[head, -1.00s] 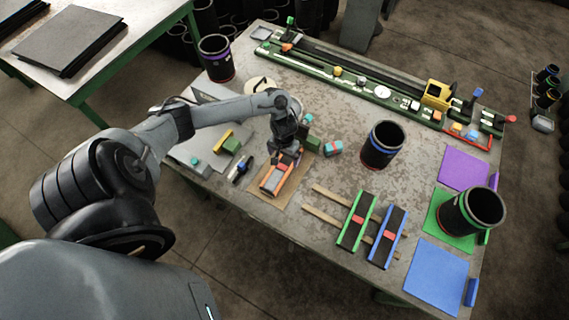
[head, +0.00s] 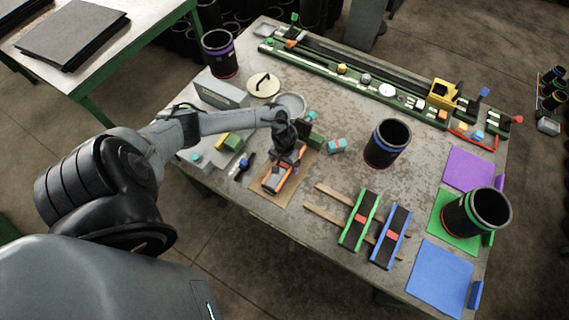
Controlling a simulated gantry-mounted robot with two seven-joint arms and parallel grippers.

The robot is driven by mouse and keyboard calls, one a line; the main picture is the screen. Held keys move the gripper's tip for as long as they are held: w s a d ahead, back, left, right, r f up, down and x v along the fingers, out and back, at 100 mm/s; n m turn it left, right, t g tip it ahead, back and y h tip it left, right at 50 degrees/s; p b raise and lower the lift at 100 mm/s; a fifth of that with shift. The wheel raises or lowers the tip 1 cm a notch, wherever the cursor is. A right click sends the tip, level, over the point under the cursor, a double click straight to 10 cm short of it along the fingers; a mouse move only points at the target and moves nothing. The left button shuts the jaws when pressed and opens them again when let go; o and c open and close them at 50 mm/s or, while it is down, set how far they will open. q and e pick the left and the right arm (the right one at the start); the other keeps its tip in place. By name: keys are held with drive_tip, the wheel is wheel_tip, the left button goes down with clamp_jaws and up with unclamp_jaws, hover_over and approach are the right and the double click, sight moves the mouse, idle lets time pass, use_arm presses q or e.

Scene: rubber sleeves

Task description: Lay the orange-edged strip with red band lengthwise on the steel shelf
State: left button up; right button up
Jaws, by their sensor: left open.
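The orange-edged strip (head: 271,186) lies on a tan board near the table's front edge, left of centre. Its near end is grey between orange sides; its red band cannot be made out. My left gripper (head: 287,158) is open, low over the strip's far part, and hides some of it. I cannot tell whether the fingers touch it. A light grey metal plate (head: 207,147), perhaps the steel shelf, is at the table's left, partly behind my left arm. My right gripper is not in view.
Green-edged (head: 352,235) and blue-edged (head: 383,252) strips with red bands lie across wooden slats to the right. Black cylinders (head: 387,143) stand on the table. A small teal-and-red block (head: 337,146) and a green block (head: 314,140) are near the gripper.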

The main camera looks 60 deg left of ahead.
use_arm(q)
drive_tip(key=shift+c, duration=0.2)
drive_tip(key=c, duration=1.1)
drive_tip(key=shift+r, duration=0.1)
drive_tip(key=shift+c, duration=0.2)
